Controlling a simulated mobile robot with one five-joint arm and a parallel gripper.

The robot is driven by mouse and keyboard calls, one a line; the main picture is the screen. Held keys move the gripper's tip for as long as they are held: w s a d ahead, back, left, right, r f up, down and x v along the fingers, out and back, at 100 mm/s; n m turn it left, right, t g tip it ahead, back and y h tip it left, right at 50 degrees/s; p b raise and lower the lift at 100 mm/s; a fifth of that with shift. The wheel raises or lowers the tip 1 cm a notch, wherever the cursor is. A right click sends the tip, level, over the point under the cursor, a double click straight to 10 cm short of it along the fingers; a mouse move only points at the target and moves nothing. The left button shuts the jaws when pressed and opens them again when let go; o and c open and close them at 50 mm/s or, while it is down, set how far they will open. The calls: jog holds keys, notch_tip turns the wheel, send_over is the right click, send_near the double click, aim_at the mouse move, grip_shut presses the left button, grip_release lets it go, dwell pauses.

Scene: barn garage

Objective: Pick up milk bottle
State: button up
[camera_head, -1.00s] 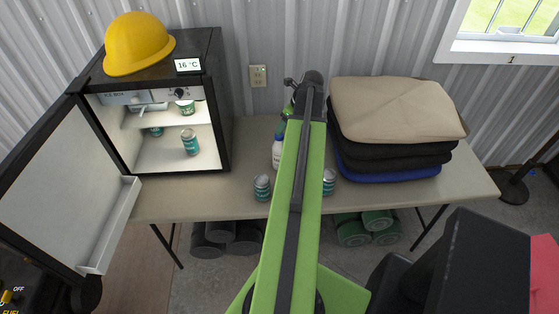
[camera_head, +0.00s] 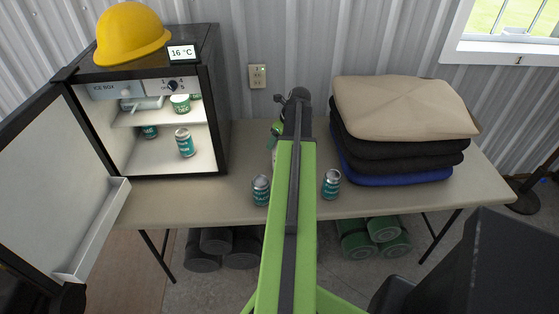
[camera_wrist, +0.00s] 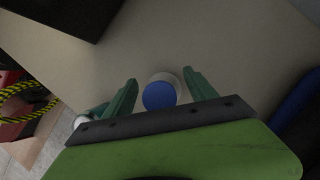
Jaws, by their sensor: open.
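The milk bottle shows in the wrist view as a round blue cap (camera_wrist: 159,96) with a pale rim, seen from above. My gripper (camera_wrist: 160,80) is open, with one green finger on each side of the cap and visible gaps between. Nothing is held. In the head view my green arm hides nearly all of the bottle; only a pale sliver (camera_head: 274,157) shows beside it. The bottle stands on the beige table (camera_head: 225,203). The lower bottle is hidden in the wrist view.
Teal cans stand left (camera_head: 261,190) and right (camera_head: 331,184) of my arm. A small open fridge (camera_head: 213,110) with cans inside and a yellow helmet (camera_head: 132,34) on top stands left. Stacked cushions (camera_head: 405,108) lie right. A wall is behind.

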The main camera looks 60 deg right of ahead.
jog(key=shift+r, duration=0.1)
grip_shut()
jog(key=shift+r, duration=0.1)
dwell(0.5)
notch_tip(320, 180, up, 4)
jog(key=p, duration=0.4)
jog(key=shift+r+p, duration=0.2)
jog(key=shift+p, duration=0.15)
jog(key=s+d+r+p, duration=0.1)
jog(key=s+r+p, duration=0.5)
jog(key=s, duration=0.5)
jog(key=shift+s+r, duration=0.2)
jog(key=shift+s, duration=0.15)
